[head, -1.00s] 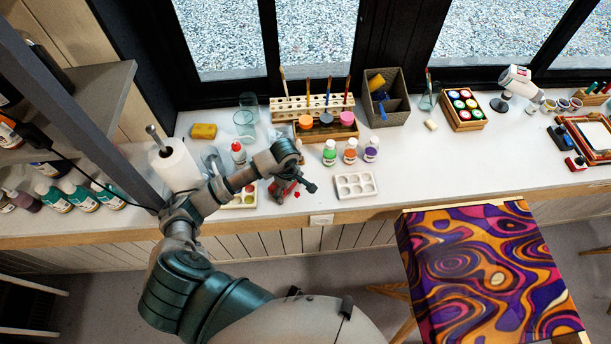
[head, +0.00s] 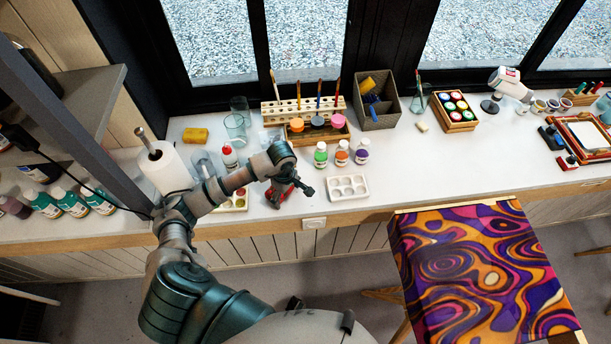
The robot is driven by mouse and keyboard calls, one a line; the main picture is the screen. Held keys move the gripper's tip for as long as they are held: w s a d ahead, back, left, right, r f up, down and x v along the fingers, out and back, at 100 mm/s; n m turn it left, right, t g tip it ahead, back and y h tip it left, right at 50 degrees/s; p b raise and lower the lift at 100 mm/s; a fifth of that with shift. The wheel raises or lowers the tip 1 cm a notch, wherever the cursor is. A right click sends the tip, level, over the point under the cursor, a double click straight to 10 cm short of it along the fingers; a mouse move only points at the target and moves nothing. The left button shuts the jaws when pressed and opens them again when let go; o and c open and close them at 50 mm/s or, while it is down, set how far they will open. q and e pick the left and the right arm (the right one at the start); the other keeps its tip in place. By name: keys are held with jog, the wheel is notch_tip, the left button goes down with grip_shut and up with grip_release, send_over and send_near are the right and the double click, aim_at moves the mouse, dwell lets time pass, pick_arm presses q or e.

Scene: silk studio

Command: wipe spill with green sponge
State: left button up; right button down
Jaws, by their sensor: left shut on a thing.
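My left gripper (head: 286,187) points down at the white counter (head: 400,165), left of the white paint palette. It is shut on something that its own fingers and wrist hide. Red patches (head: 274,195) show at and beside the fingers; I cannot tell how much is spill and how much is gripper. I cannot make out a green sponge anywhere. A yellow sponge (head: 195,134) lies further back on the counter, to the left. My right gripper is out of view.
Close by are the white palette (head: 347,188), small paint bottles (head: 341,154), a red-capped bottle (head: 229,157) and a brush rack (head: 303,108). A paper towel roll (head: 165,168) stands left. A patterned silk frame (head: 485,265) is at front right. The counter right of the palette is clear.

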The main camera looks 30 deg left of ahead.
pick_arm(q)
jog(key=shift+w+a+r, duration=0.1)
jog(key=shift+w+r, duration=0.1)
jog(key=shift+w, duration=0.05)
notch_tip(320, 180, up, 2)
jog(key=shift+r+p, duration=0.15)
jog(key=shift+p, duration=0.3)
jog(key=shift+s+d+r, duration=0.1)
jog(key=shift+d+r, duration=0.3)
jog(key=shift+r, duration=0.2)
jog(key=shift+d+r+p, duration=0.2)
jog(key=shift+r+p, duration=0.5)
jog(key=shift+r, duration=0.15)
jog(key=shift+a+r+p, duration=0.2)
jog(key=shift+r+p, duration=0.1)
jog(key=shift+r, duration=0.3)
jog(key=shift+a+r+p, duration=0.2)
jog(key=shift+r+p, duration=0.1)
jog(key=shift+r, duration=0.2)
jog(key=shift+d+r, duration=0.25)
jog(key=shift+r, duration=0.1)
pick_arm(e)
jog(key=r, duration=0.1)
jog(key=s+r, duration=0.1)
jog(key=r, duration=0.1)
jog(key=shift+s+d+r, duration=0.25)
